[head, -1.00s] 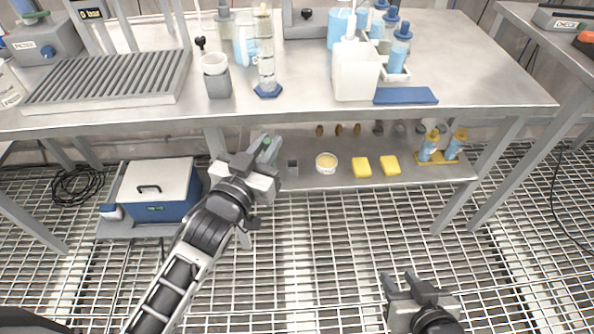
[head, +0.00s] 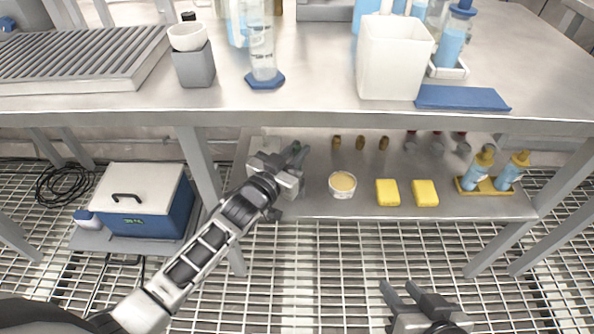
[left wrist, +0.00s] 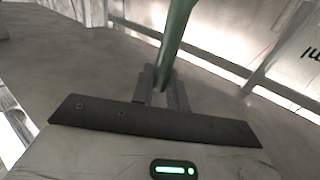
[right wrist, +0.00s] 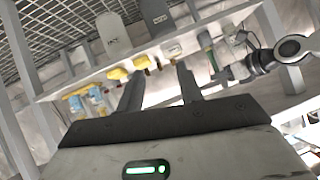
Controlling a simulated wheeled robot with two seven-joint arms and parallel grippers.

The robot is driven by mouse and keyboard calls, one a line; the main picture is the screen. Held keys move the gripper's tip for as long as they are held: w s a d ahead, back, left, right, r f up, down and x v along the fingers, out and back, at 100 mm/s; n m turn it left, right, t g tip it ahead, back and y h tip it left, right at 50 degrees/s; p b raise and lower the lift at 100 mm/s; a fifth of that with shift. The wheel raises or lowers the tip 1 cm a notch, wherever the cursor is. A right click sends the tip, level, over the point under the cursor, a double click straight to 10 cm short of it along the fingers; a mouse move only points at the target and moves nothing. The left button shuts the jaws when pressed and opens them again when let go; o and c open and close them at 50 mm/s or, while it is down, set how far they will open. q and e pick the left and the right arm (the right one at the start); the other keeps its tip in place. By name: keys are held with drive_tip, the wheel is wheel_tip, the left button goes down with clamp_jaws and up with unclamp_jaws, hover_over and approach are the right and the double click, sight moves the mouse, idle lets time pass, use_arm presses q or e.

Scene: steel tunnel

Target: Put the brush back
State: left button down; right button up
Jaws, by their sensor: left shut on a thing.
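My left gripper (head: 296,156) is shut on the green handle of the brush, over the left end of the lower shelf (head: 358,212). In the left wrist view the brush handle (left wrist: 177,35) runs up from between the fingers (left wrist: 163,88); its far end is out of frame. In the head view the brush is mostly hidden by the gripper. My right gripper (head: 402,294) is open and empty, low in front of the shelf; its spread fingers also show in the right wrist view (right wrist: 160,88).
The lower shelf holds a bowl (head: 342,184), two yellow sponges (head: 387,192) and bottles in a yellow tray (head: 484,186). The bench top (head: 320,100) overhangs the shelf. A blue cooler box (head: 146,203) stands at the left.

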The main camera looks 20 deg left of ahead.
use_arm(q)
wheel_tip(320, 180, down, 4)
drive_tip(key=shift+b, duration=0.85)
drive_tip(key=shift+f, duration=0.1)
drive_tip(key=c, duration=1.4)
unclamp_jaws()
use_arm(e)
drive_tip(key=shift+w+a+r+t+y, duration=0.15)
drive_tip(key=shift+a+r+t+y, duration=0.15)
drive_tip(key=shift+r+t, duration=0.25)
drive_tip(key=shift+r, duration=0.1)
